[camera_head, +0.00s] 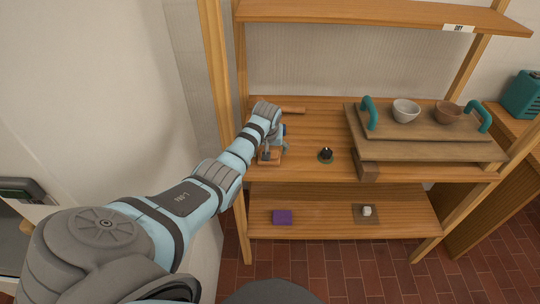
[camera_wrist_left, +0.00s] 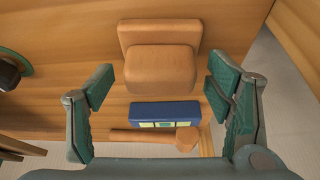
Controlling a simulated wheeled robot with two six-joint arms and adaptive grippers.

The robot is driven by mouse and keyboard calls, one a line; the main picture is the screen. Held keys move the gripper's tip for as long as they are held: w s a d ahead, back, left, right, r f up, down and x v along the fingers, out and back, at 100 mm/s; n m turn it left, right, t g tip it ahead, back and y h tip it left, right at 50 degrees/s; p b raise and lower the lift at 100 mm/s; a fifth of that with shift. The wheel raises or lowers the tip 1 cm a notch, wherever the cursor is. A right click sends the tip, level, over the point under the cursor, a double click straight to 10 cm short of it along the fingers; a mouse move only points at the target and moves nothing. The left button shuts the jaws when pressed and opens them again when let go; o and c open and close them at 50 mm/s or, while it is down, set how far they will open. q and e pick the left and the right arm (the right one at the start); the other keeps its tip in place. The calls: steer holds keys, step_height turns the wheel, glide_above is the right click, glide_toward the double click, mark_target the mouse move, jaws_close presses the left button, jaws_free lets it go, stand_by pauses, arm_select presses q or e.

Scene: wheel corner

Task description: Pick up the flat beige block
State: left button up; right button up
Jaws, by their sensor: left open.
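A tan-beige block (camera_wrist_left: 160,68) with rounded corners lies on the wooden shelf, overlapping a flat slab of similar colour (camera_wrist_left: 128,34) in the left wrist view. I cannot tell for certain which of the two is the flat beige block. In the head view, the tan pieces (camera_head: 269,158) show just below the gripper near the shelf's left front, partly hidden. My left gripper (camera_head: 271,147) is open above them. In the left wrist view its fingers (camera_wrist_left: 160,88) stand on either side of the rounded block, apart from it. My right gripper is not in view.
A blue block (camera_wrist_left: 165,114) and a wooden mallet-like tool (camera_wrist_left: 150,136) lie close by. A dark round object (camera_head: 326,155) stands to the right. Further right, a board with teal handles (camera_head: 430,126) bears two bowls. An upper shelf (camera_head: 380,14) hangs above.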

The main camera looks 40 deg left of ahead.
arm_select(q)
steer(key=shift+w, duration=0.1)
steer(key=shift+c, duration=0.2)
steer(key=shift+r, duration=0.1)
steer(key=c, duration=1.3)
steer(key=shift+o, duration=0.2)
step_height(320, 180, up, 10)
steer(key=shift+p, duration=1.25)
step_height(320, 180, up, 10)
